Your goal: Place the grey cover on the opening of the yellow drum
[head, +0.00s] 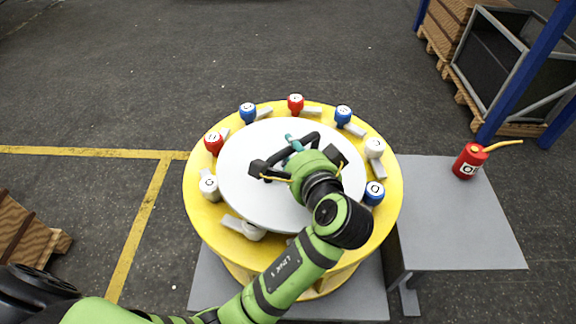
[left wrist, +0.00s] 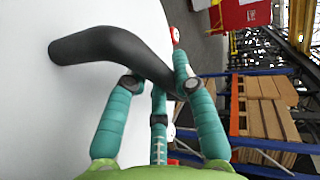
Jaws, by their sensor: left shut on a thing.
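The grey cover (head: 240,178) is a pale disc with a dark handle. In the head view it lies over the middle of the yellow drum (head: 200,215), inside the ring of coloured knobs. The drum's opening is hidden under it. The dark handle (left wrist: 100,45) crosses the left wrist view. My left gripper (head: 293,145) is over the cover, its teal fingers (left wrist: 160,85) shut on the handle. I cannot tell whether the cover rests on the drum or hangs slightly above it. My right gripper is not in view.
Red, blue and white knobs with grey tabs ring the drum's top, such as a red knob (head: 295,102). A grey table (head: 460,225) at the right bears a red oil can (head: 468,162). A dark crate (head: 510,65) stands at the top right. Open floor lies left.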

